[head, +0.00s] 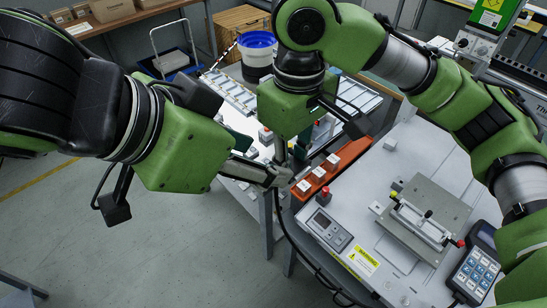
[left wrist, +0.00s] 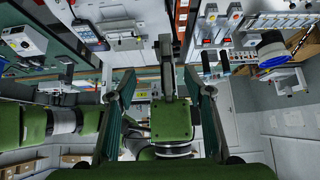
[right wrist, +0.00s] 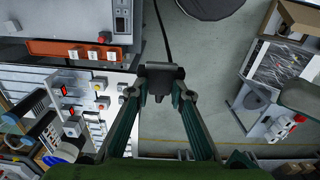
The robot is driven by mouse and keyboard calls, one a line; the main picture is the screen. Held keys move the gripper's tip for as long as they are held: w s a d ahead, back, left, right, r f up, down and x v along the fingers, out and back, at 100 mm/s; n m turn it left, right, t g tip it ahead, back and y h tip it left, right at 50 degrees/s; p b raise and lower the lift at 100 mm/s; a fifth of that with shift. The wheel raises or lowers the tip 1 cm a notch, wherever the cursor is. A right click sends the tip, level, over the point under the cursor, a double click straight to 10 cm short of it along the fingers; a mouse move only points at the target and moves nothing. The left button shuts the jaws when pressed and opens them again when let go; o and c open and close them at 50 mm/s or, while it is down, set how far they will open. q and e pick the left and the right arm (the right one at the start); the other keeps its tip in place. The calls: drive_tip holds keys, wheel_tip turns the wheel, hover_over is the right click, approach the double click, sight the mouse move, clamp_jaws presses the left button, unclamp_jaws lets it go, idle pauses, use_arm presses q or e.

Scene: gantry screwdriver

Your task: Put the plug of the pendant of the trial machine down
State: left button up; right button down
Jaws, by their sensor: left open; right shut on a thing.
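The dark plug (right wrist: 160,80) is between the fingertips of my right gripper (right wrist: 158,94), which is shut on it. Its black cable (right wrist: 162,28) runs away from it in the right wrist view, and the cable (head: 282,222) hangs past the table edge in the head view. My right gripper (head: 280,166) points down beside the table's left edge. My left gripper (head: 268,174) reaches in from the left, close to the right one. It is open in the left wrist view (left wrist: 160,94), with the right gripper between its fingers. I cannot tell whether they touch. The keypad pendant (head: 474,272) lies at the table's right.
The machine table holds an orange strip (head: 345,160) with white-topped buttons, a control box (head: 328,230) and a metal fixture (head: 424,218). A white and blue bucket (head: 257,50) stands behind. The floor (head: 150,250) at left is clear.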

sight(297, 169)
use_arm(q)
drive_tip(key=x, duration=1.1)
drive_tip(key=shift+d, duration=0.1)
drive_tip(key=shift+r, duration=0.1)
drive_tip(key=c, duration=1.2)
use_arm(e)
drive_tip(key=c, duration=1.9)
unclamp_jaws()
use_arm(q)
drive_tip(key=shift+d, duration=0.1)
use_arm(e)
drive_tip(key=shift+o, duration=0.7)
use_arm(q)
drive_tip(key=shift+s, duration=0.1)
use_arm(e)
drive_tip(key=shift+r, duration=0.1)
